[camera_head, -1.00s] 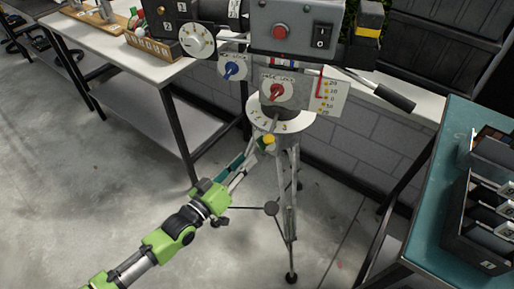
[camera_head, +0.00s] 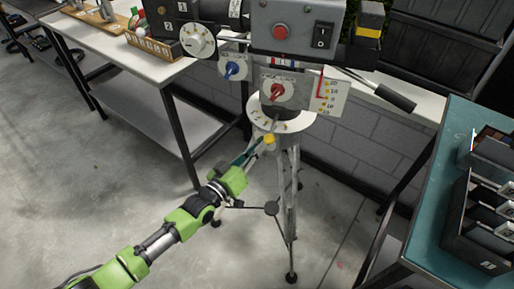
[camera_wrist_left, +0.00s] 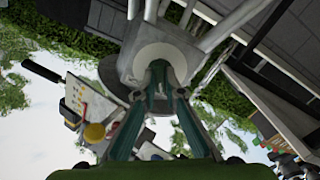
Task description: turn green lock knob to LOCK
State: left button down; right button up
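I cannot make out a green lock knob in either view. In the head view a grey device stands on a tripod, with a blue knob (camera_head: 232,68), a red knob (camera_head: 277,91) and a yellow knob (camera_head: 269,139) by a numbered white disc (camera_head: 295,122). My left gripper (camera_head: 262,149) points up at the underside of the disc, just below and left of the yellow knob. In the left wrist view its teal fingers (camera_wrist_left: 160,68) run close together against a white round part (camera_wrist_left: 184,60). What is between the tips is hidden. The yellow knob (camera_wrist_left: 94,132) is left of them.
Tripod legs (camera_head: 288,200) stand just right of the gripper. A white workbench (camera_head: 100,40) is at the back left, and a teal table (camera_head: 430,240) with a black box (camera_head: 470,225) at the right. A black handle (camera_head: 395,98) sticks out to the right. The floor at left is clear.

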pick_arm(q)
jog(key=shift+m, duration=0.3)
jog(key=m, duration=1.1)
jog(key=shift+m, duration=0.3)
dwell(0.4)
jog(key=c, duration=2.1)
grip_release()
jog(key=shift+c, duration=0.2)
jog(key=v, duration=1.2)
